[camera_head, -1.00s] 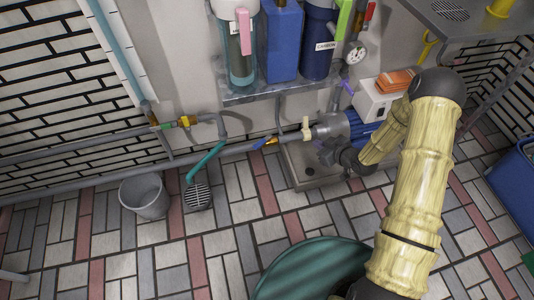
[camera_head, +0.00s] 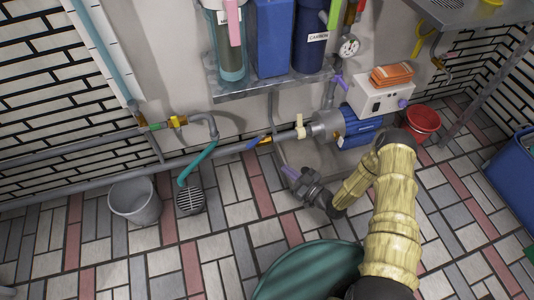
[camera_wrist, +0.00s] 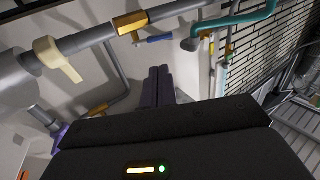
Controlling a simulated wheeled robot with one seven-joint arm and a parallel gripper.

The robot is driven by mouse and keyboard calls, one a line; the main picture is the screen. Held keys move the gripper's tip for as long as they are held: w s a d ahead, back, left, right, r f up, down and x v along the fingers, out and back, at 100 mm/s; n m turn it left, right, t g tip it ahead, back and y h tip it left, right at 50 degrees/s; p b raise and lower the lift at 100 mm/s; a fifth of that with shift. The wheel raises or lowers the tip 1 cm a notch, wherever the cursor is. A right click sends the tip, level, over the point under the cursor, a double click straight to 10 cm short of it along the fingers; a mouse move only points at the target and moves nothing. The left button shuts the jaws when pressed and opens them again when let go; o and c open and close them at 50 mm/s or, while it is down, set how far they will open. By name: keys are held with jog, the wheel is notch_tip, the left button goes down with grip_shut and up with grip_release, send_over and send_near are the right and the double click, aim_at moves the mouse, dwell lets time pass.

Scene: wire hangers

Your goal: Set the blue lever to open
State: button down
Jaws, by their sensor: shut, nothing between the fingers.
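The blue lever (camera_head: 252,144) is a short blue handle at a brass valve (camera_head: 265,140) on the long grey pipe low along the wall. In the wrist view the blue lever (camera_wrist: 155,39) points right from the brass valve (camera_wrist: 130,22), roughly along the pipe and just below it. My gripper (camera_head: 288,171) is shut and empty, in front of the pipe and to the right of the lever in the head view. Its fingers also show together in the wrist view (camera_wrist: 158,84), apart from the lever, which sits above their tips in that picture.
A cream lever (camera_head: 300,126) sits on the pipe beside a blue pump (camera_head: 358,128). A teal hose (camera_head: 198,163) hangs left of the blue lever, above a floor drain (camera_head: 191,198). A grey bucket (camera_head: 135,201) and green round container (camera_head: 310,272) stand on the tiled floor.

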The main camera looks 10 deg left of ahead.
jog(key=b, duration=0.7)
send_near(255, 144)
jog(key=x, duration=0.5)
jog(key=shift+x, duration=0.95)
jog(key=shift+f, duration=0.2)
